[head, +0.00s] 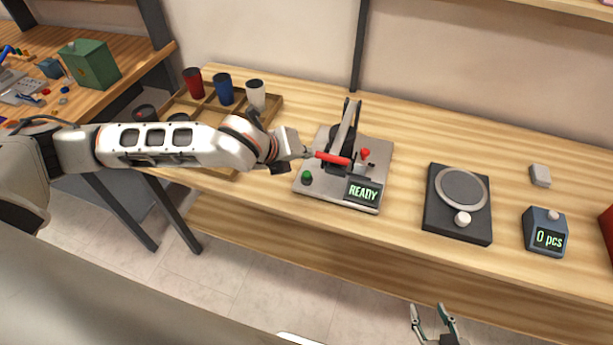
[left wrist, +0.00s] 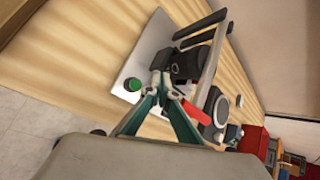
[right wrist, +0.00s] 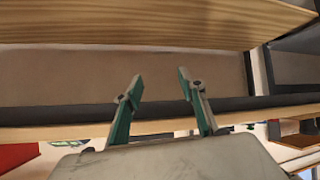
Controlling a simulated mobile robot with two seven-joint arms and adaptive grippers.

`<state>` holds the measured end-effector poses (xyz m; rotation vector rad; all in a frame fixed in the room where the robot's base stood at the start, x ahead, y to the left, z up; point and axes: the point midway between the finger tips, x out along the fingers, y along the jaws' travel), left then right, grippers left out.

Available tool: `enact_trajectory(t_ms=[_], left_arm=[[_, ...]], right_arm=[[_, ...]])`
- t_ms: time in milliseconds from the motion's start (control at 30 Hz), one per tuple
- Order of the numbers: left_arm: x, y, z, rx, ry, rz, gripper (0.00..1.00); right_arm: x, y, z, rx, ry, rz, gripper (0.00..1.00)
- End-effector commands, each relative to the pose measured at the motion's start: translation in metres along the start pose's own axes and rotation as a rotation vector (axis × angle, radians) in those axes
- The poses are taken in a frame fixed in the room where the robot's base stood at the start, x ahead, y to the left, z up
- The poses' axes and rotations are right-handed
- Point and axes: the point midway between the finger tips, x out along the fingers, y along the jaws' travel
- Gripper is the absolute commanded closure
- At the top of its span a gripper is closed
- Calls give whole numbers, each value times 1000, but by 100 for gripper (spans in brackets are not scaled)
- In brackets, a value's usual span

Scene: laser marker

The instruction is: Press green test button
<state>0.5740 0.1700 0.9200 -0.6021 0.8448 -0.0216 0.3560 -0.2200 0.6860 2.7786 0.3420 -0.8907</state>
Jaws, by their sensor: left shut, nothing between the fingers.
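The green test button (head: 307,177) sits on the front left corner of the grey marker base plate (head: 335,193). It also shows in the left wrist view (left wrist: 132,84). A display reading READY (head: 362,193) is on the plate to its right. My left gripper (head: 309,153) is shut and empty, just above and behind the button, close to the red lever handle (head: 332,158). In the left wrist view its fingertips (left wrist: 168,82) are to the right of the button, apart from it. My right gripper (head: 435,312) is open and empty, low in front of the table; its spread fingers show in the right wrist view (right wrist: 158,85).
A wooden tray (head: 272,103) with red, blue and white cups stands behind my left arm. A black unit with a round plate (head: 430,222) and a counter reading 0 pcs (head: 545,232) stand to the right. The table strip in front of the marker is clear.

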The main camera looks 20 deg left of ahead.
Motion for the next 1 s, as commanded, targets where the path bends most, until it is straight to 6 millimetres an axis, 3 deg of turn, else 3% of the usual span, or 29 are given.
enact_trajectory(t_ms=[67,200,400,1000], left_arm=[[11,8,-8,0,1,1,100],[19,15,-15,-1,3,2,100],[28,21,-21,0,1,2,100],[31,23,-23,0,2,1,100]], right_arm=[[8,-7,2,-10,20,-14,60],[9,-16,-13,-18,60,-34,60],[11,-16,-12,-18,62,-34,60],[12,-16,-2,-12,45,-31,60]])
